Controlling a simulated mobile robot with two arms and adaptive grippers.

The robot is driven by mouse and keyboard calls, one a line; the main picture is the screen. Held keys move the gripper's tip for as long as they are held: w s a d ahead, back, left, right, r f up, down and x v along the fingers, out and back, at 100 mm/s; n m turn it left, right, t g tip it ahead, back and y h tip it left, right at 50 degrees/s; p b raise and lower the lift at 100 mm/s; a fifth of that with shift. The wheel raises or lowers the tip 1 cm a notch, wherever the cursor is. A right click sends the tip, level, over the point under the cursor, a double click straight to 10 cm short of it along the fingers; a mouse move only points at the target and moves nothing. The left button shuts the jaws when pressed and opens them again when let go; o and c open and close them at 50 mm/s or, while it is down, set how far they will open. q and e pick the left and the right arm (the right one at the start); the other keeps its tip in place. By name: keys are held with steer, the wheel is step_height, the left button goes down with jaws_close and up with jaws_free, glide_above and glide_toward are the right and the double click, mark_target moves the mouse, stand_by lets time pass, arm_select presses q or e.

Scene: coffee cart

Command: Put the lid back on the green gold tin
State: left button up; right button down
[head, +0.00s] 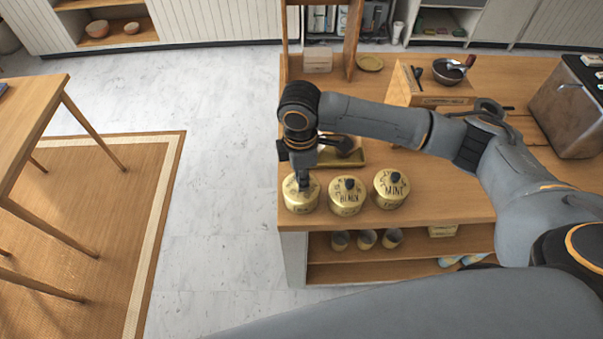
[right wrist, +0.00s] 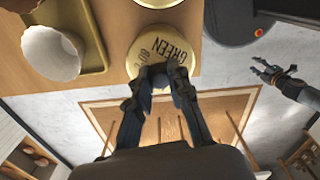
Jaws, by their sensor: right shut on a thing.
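The green gold tin (head: 301,203) is the leftmost of three round gold tins at the counter's front left corner. My right gripper (head: 303,186) points down over it. In the right wrist view, the right gripper (right wrist: 162,76) is shut on the knob of a round gold lid (right wrist: 160,48) lettered "GREEN GO…". The lid lies over the tin's top and hides its opening. I cannot tell whether it is fully seated. My left gripper (right wrist: 272,72) shows at the right of the right wrist view, open, empty and away from the tins.
The second tin (head: 345,206) and the mint tin (head: 390,200) stand close to the right, both lidded. Cups (head: 367,239) stand on the shelf below. The counter's left edge is close.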

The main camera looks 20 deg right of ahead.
steer(key=shift+p, duration=0.5)
stand_by(0.5)
steer(key=shift+f+p, duration=0.15)
steer(key=shift+p, duration=0.85)
stand_by(1.2)
steer(key=c, duration=0.7)
jaws_free()
step_height(320, 180, up, 5)
steer(key=p, duration=0.5)
steer(key=shift+f+p, duration=0.1)
steer(key=shift+p, duration=0.2)
steer(key=shift+r+p, duration=0.3)
steer(key=shift+r, duration=0.8)
